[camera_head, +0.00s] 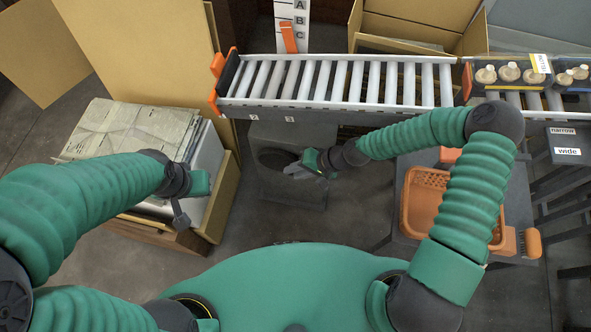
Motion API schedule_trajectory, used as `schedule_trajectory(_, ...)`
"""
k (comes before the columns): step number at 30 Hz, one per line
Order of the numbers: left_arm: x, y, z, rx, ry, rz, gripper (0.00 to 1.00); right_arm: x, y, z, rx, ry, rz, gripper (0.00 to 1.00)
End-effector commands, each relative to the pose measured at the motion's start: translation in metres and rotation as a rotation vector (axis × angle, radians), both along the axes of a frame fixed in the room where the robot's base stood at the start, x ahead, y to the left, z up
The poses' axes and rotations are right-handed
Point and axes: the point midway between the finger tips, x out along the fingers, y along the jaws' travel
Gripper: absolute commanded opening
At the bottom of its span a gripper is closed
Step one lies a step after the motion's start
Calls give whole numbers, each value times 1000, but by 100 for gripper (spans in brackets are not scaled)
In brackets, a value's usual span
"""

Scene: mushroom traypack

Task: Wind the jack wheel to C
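A white scale board (300,10) with the letters A, B and C from top to bottom stands behind the conveyor's left part. A tilted orange pointer (289,38) lies against it, beside the letters B and C. A dark round, wheel-like part (272,158) sits on a grey housing (290,192) below the conveyor; I take it for the jack wheel. My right gripper (296,171) is at its right-hand side, partly overlapping it; contact and finger opening are unclear. My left gripper (181,212) hangs beside the box at left, its fingers too small to judge.
The roller conveyor (340,103) runs across the back, with a dark tray (467,78) of mushrooms at its right. An orange basket (408,205) stands on a table at right. A carton (228,195) with stacked pale sheets (130,130) is at left. Open cartons (410,30) stand behind.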

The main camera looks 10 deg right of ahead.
Motion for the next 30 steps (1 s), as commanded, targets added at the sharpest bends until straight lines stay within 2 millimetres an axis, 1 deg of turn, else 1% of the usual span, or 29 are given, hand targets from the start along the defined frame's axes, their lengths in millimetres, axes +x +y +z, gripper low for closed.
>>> schedule_trajectory(1,0,0,0,0,0,0,0,0,0,0,1,0,0,36)
schedule_trajectory(2,0,0,0,0,0,0,0,0,0,0,1,-1,-1,38)
schedule_trajectory(10,0,0,1,0,0,0,0,1,0,2,0,-2,0,38)
schedule_trajectory(13,0,0,5,0,0,0,0,0,-4,9,1,-2,-1,38)
schedule_trajectory(17,0,0,20,0,0,0,0,-5,-20,32,0,-3,-5,38)
schedule_trajectory(24,0,0,51,0,0,0,0,-19,-64,88,0,-3,-5,38)
schedule_trajectory(27,0,0,61,0,0,0,0,-24,-80,107,0,-3,-5,38)
schedule_trajectory(30,0,0,68,0,0,0,0,-28,-92,121,-1,-2,-4,38)
